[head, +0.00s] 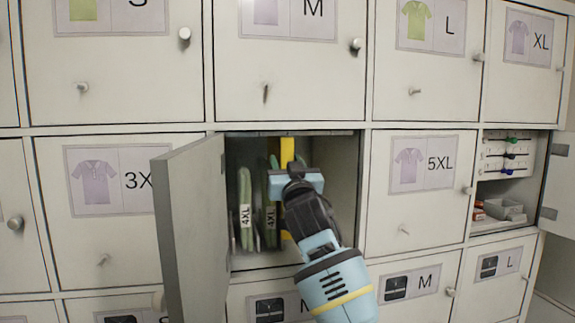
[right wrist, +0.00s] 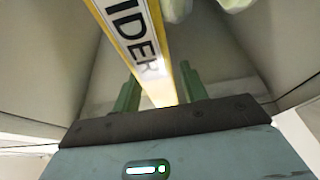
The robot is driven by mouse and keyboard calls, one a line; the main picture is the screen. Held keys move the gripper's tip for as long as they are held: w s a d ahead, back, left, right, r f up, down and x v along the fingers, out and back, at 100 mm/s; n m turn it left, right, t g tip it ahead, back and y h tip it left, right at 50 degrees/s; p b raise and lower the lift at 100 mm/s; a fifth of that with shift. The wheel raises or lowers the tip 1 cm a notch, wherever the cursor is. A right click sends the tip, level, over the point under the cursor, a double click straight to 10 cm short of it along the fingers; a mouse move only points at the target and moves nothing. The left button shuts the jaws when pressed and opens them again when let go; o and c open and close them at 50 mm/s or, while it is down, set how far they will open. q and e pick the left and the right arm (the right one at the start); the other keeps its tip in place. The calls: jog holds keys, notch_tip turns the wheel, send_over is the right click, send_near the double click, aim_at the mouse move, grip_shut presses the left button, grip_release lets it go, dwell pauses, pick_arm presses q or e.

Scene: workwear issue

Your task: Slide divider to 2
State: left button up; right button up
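The yellow divider (head: 287,152) stands upright inside the open locker (head: 343,190). In the right wrist view the divider (right wrist: 138,45) shows a white label whose visible letters read "IDER". My right gripper (head: 292,177) reaches into the locker at the divider. The lower divider is mostly hidden behind my gripper in the head view. No position number 2 can be read. My left gripper is not in view.
Folded green garments with 4XL tags (head: 245,210) stand left of the divider. Room to its right looks empty. The locker's door (head: 193,225) is swung open on the left. Another open compartment (head: 510,185) at the far right holds small boxes. Closed lockers surround these.

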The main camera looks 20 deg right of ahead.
jog(key=shift+o, duration=0.5)
jog(key=v, duration=0.8)
dwell(0.4)
